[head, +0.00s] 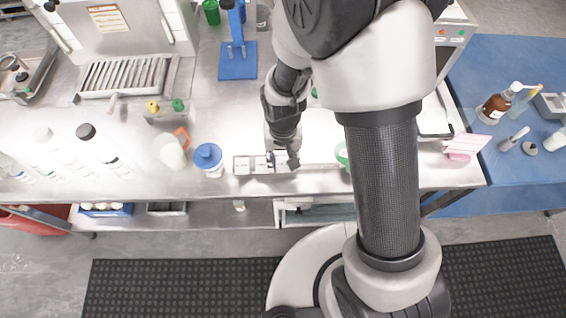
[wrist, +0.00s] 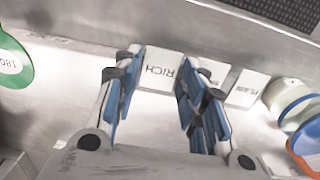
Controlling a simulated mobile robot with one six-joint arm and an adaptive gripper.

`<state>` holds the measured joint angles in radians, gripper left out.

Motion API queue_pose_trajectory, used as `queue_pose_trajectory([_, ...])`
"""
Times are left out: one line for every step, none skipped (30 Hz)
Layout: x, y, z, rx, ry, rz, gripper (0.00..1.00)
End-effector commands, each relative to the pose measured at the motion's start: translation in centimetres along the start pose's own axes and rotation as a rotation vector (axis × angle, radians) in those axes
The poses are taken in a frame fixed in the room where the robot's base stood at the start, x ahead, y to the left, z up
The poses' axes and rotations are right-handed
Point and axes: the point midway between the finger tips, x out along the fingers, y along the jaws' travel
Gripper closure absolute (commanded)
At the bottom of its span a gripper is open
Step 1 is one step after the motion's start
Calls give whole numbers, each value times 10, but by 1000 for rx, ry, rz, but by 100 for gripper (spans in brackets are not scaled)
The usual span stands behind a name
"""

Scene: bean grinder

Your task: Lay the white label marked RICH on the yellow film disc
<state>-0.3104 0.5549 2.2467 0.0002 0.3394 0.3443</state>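The white label marked RICH (wrist: 160,72) lies flat near the front edge of the steel counter, its lettering upside down in the wrist view. My gripper (wrist: 161,82) is open, with one blue-padded finger on each side of this label in the picture. I cannot tell whether the fingers touch it. In the head view my gripper (head: 281,160) is low over the front of the counter, at the right end of a row of white labels (head: 243,165). It hides most of the RICH label there. I cannot make out the yellow film disc in either view.
Another white label (wrist: 247,88) lies beside the RICH one, with one more partly behind my right finger. A blue-lidded tub (head: 208,157) stands left of the row. A green round piece (wrist: 10,62) lies at the other side. A blue stand (head: 237,60) is behind.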

Motion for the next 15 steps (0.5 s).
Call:
queue_pose_trajectory([0, 0, 0, 0, 0, 0, 62])
queue_pose_trajectory([1, 0, 0, 0, 0, 0, 62])
queue_pose_trajectory([1, 0, 0, 0, 0, 0, 62])
queue_pose_trajectory([2, 0, 0, 0, 0, 0, 62])
queue_pose_trajectory([2, 0, 0, 0, 0, 0, 62])
queue_pose_trajectory([2, 0, 0, 0, 0, 0, 62])
queue_pose_trajectory([2, 0, 0, 0, 0, 0, 64])
queue_pose_trajectory([2, 0, 0, 0, 0, 0, 66])
queue_pose_trajectory([2, 0, 0, 0, 0, 0, 69])
queue_pose_trajectory([2, 0, 0, 0, -1, 0, 71])
queue_pose_trajectory([2, 0, 0, 0, -1, 0, 73])
queue_pose_trajectory([2, 0, 0, 0, -1, 0, 74])
queue_pose_trajectory([2, 0, 0, 0, -1, 0, 74])
queue_pose_trajectory([2, 0, 0, 0, -1, 0, 74])
queue_pose_trajectory([2, 0, 0, 0, -1, 0, 74])
